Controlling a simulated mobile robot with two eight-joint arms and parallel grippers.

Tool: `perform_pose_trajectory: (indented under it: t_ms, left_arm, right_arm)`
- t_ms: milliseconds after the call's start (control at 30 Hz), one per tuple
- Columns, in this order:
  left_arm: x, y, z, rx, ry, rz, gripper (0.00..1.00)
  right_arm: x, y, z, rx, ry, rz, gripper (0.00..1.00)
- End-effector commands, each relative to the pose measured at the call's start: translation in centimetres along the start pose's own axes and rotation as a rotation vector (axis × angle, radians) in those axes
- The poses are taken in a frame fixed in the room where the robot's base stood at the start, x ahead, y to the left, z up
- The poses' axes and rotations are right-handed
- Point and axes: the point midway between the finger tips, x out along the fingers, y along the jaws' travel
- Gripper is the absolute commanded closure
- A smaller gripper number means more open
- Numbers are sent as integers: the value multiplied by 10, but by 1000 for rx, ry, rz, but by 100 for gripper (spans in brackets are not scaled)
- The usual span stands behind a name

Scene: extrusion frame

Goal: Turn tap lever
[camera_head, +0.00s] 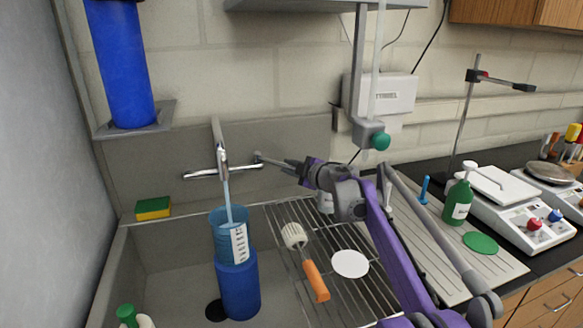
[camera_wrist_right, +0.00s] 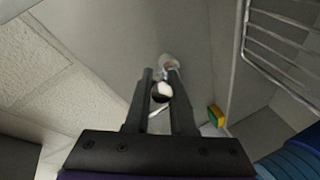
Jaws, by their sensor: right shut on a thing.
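The chrome tap (camera_head: 222,160) stands at the back wall of the sink, with a lever arm on each side. A pale stream runs down from its spout into a blue container (camera_head: 238,285) with a white label. My right gripper (camera_head: 262,158) reaches in from the right at the end of the tap's right lever. In the right wrist view its two dark fingers (camera_wrist_right: 161,80) are shut on the tap lever (camera_wrist_right: 162,92), whose rounded end shows white and dark between them. My left gripper is not in view.
A wire rack (camera_head: 335,285) holds an orange-handled brush (camera_head: 315,280) and a white disc (camera_head: 350,263). A yellow-green sponge (camera_head: 153,208) sits on the sink's back left rim. A blue cylinder (camera_head: 122,65) stands on a wall shelf. A green bottle (camera_head: 457,203) stands at right.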

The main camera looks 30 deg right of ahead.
Motion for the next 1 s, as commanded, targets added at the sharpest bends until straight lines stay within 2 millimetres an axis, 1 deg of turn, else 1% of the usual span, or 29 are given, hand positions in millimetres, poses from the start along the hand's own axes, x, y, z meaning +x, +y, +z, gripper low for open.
perform_pose_trajectory:
  t_ms: [167,267,367,500,533,600,733,900,1000]
  left_arm:
    - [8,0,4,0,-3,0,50]
    - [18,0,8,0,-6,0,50]
    - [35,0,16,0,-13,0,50]
    - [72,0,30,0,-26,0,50]
    - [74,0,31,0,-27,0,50]
    - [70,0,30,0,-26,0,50]
    - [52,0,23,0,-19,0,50]
    - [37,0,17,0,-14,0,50]
    - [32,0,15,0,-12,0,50]
  right_arm:
    - [-4,-12,-16,30,-108,66,100]
    - [-4,-19,-23,48,-178,108,100]
    - [-4,-26,-30,65,-241,149,100]
    - [-1,-35,-38,88,-326,203,100]
    - [-1,-35,-40,94,-344,214,100]
    - [-3,-33,-48,103,-382,238,100]
    - [-4,-32,-59,119,-445,279,100]
    - [-2,-35,-66,136,-515,321,100]
    - [-1,-38,-68,141,-542,337,100]
